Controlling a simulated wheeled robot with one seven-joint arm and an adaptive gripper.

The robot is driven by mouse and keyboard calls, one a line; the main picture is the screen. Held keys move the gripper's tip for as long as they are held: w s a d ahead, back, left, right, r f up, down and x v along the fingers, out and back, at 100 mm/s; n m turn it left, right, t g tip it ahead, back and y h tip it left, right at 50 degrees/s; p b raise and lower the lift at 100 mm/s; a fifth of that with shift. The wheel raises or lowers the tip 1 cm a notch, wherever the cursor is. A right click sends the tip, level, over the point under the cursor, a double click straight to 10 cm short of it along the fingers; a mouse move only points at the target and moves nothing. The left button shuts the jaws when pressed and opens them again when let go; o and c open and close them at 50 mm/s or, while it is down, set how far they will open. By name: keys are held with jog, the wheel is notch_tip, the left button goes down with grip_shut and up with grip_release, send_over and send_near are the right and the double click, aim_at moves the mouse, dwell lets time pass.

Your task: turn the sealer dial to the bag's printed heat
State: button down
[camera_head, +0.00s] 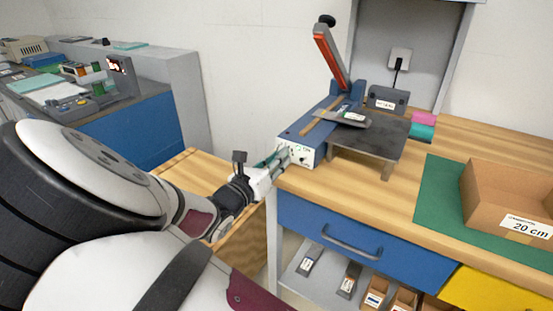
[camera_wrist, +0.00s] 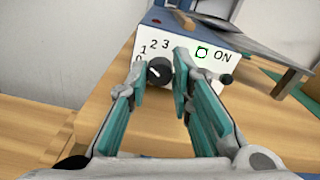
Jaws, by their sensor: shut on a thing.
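The blue sealer (camera_head: 300,128) stands on the wooden bench with its orange-red lever arm (camera_head: 330,55) raised. In the wrist view its white front panel (camera_wrist: 205,38) carries a black dial (camera_wrist: 159,72) with 0, 1, 2, 3 printed around it and an ON mark to the right. The dial's white pointer mark lies toward the upper left, on the 0 and 1 side; its exact setting is unclear. My gripper (camera_head: 285,160) is at this panel, its teal fingers (camera_wrist: 160,76) shut on the dial's sides. A grey bag (camera_head: 345,118) with a small white label lies across the sealer; its print is unreadable.
A dark plate (camera_head: 372,138) sits right of the sealer, with pink and teal blocks (camera_head: 423,127) behind. A cardboard box (camera_head: 510,190) labelled "20 cm" stands on a green mat (camera_head: 440,200). A blue drawer (camera_head: 350,240) is below the bench edge.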

jog(key=shift+m, duration=0.3)
jog(key=shift+m+p, duration=0.5)
jog(key=shift+m, duration=2.1)
jog(key=c, duration=1.4)
grip_release()
jog(key=shift+s, duration=0.1)
jog(key=v, duration=1.2)
